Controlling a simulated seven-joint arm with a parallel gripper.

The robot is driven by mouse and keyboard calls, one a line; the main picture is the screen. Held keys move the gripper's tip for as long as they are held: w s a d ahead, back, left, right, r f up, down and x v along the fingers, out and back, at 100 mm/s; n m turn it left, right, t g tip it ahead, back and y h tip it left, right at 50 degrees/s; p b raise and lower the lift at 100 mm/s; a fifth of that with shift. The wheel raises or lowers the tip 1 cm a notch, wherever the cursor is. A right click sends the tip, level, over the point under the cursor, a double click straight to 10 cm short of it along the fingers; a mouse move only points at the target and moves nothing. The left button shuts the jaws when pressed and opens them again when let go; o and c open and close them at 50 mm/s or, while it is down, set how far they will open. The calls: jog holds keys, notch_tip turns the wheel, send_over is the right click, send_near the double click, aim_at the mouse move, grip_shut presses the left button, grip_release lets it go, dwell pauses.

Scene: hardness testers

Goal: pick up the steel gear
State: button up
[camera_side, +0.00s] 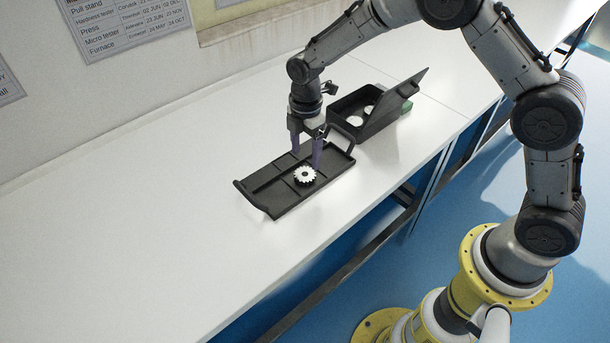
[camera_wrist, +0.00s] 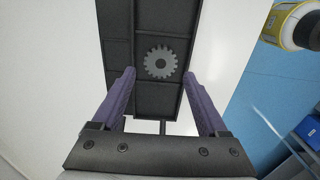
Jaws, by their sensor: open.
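The steel gear (camera_side: 305,174) is a small toothed disc with a centre hole. It lies flat in a compartment of the black tray (camera_side: 271,208) on the white bench. In the wrist view the gear (camera_wrist: 160,62) sits ahead of the fingertips, roughly midway between them. My gripper (camera_side: 306,160) is open and empty, with purple fingers above the tray beside the gear. In the wrist view my gripper (camera_wrist: 159,73) shows its two fingers spread wide, and they do not touch the gear.
A black open box (camera_side: 376,122) with its lid raised stands behind the tray and holds pale round pieces (camera_side: 355,120). The white bench (camera_side: 130,230) is clear to the left. A wall runs along its back.

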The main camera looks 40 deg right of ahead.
aim_at(305, 174)
jog(key=shift+s+a+f, duration=0.1)
jog(key=shift+f, duration=1.4)
jog(key=shift+a+f, duration=0.1)
jog(key=shift+f, duration=1.35)
jog(key=shift+c, duration=0.4)
jog(key=shift+r, duration=0.1)
grip_shut()
